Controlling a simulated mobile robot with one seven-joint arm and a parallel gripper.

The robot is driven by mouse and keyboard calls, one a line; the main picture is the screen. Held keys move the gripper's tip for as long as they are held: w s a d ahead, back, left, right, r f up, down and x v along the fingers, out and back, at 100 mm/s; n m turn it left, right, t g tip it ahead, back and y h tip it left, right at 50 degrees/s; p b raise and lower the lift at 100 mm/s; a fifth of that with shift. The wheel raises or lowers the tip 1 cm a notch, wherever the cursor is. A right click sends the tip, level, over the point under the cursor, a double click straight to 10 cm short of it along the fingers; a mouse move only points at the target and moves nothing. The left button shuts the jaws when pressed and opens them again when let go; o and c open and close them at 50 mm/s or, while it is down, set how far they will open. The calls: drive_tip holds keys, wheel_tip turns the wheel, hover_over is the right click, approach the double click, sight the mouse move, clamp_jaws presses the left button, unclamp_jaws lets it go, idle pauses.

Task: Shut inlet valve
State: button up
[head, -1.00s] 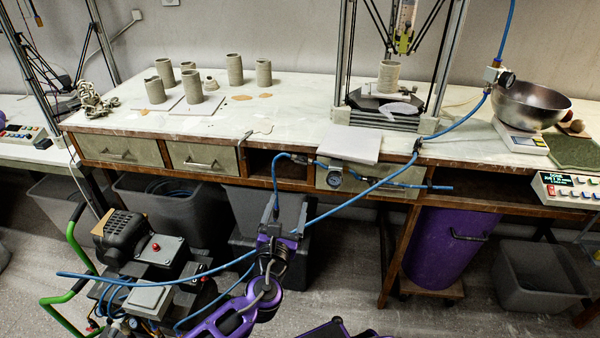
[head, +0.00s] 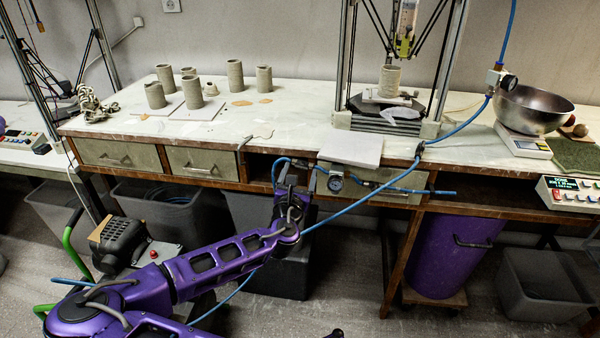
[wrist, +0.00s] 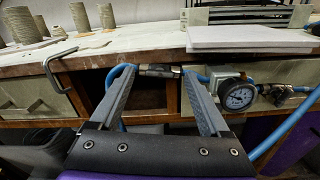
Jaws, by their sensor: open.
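A blue air hose line runs along the front edge of the workbench, with a round pressure gauge (head: 335,182) that also shows in the wrist view (wrist: 237,95). Left of the gauge, a metal inline fitting (wrist: 158,70) sits on the hose; I cannot tell whether it is the inlet valve or how it is set. Another small metal fitting (wrist: 280,92) is right of the gauge. My gripper (head: 297,170) is open and empty at the bench front, left of the gauge. In the wrist view its fingertips (wrist: 157,74) flank the inline fitting, apart from each other.
A white board (head: 352,149) lies at the bench edge above the gauge. A clamp (wrist: 55,72) grips the edge at left. A valve with a black knob (head: 508,82) is on the hose by the metal bowl (head: 535,108). A purple barrel (head: 450,252) stands below.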

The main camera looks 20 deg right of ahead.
drive_tip(key=shift+w+d, duration=0.2)
drive_tip(key=shift+w, duration=0.1)
drive_tip(key=shift+c, duration=0.3)
clamp_jaws()
